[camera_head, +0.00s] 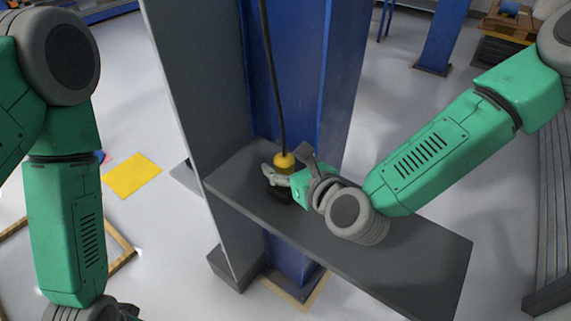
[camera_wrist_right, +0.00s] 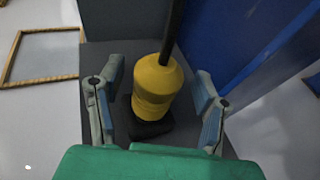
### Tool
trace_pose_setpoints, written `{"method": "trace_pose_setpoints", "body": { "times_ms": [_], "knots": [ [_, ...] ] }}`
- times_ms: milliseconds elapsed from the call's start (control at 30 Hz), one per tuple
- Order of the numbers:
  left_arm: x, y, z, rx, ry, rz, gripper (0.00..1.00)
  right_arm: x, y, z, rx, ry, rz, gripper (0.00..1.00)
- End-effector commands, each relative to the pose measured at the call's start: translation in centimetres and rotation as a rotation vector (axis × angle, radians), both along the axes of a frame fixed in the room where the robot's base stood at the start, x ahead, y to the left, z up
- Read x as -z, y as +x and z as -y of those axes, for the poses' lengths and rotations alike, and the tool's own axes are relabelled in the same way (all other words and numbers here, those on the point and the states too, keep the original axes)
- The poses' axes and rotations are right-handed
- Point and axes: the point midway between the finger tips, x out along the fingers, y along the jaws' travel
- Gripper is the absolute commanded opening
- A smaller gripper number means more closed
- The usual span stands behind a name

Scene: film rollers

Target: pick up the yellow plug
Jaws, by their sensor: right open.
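The yellow plug (camera_head: 285,161) stands upright on a black base on the dark grey shelf (camera_head: 400,262), with a black cable rising from its top. In the right wrist view the plug (camera_wrist_right: 157,88) is between the two fingers of my right gripper (camera_wrist_right: 156,108), with gaps on both sides. The gripper is open and not closed on the plug. In the head view my right gripper (camera_head: 281,177) reaches the plug from the right and hides part of its lower body. My left arm hangs at the left edge; its gripper is out of view.
A blue column (camera_head: 345,65) rises right behind the plug, and a grey panel (camera_head: 185,95) stands to its left. The shelf is bare to the right. A yellow square (camera_head: 132,176) lies on the floor at the left.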

Motion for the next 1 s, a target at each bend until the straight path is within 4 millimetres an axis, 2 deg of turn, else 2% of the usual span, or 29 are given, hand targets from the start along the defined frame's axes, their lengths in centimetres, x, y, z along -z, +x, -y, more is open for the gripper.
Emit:
{"method": "trace_pose_setpoints", "body": {
  "times_ms": [267, 300, 367, 400, 467, 800, 867, 1000],
  "knots": [
    [-0.1, 0.0, 0.0, -0.001, 0.0, 0.0, 0.0, 0.2, 0.4, -0.2, 0.0, 0.001, 0.0, 0.59],
    [-0.1, 0.0, 0.0, -0.001, 0.0, 0.0, 0.0, 0.2, 0.4, -0.1, 0.0, 0.001, 0.0, 0.56],
    [-0.1, 0.0, 0.0, -0.001, 0.0, 0.0, 0.0, 0.2, 0.4, -0.1, 0.0, 0.001, 0.0, 0.34],
    [-0.1, 0.0, 0.0, 0.0, 0.0, 0.0, 0.0, 0.2, 0.4, 0.0, 0.001, 0.002, -0.001, 0.2],
    [-0.1, 0.0, 0.0, 0.0, 0.0, 0.0, 0.0, 0.2, 0.4, 0.0, 0.0, 0.002, -0.001, 0.01],
    [0.0, 0.0, 0.0, 0.0, 0.0, 0.0, 0.0, 0.0, 0.4, -0.1, 0.002, 0.0, -0.001, 0.0],
    [0.0, 0.0, 0.0, 0.0, 0.0, 0.0, 0.0, -0.6, 0.4, -0.1, 0.003, 0.001, -0.001, 0.0],
    [0.3, 0.0, 0.0, 0.0, 0.0, 0.0, 0.0, -3.1, 0.4, 0.0, 0.002, 0.003, 0.003, 0.0]
  ]
}}
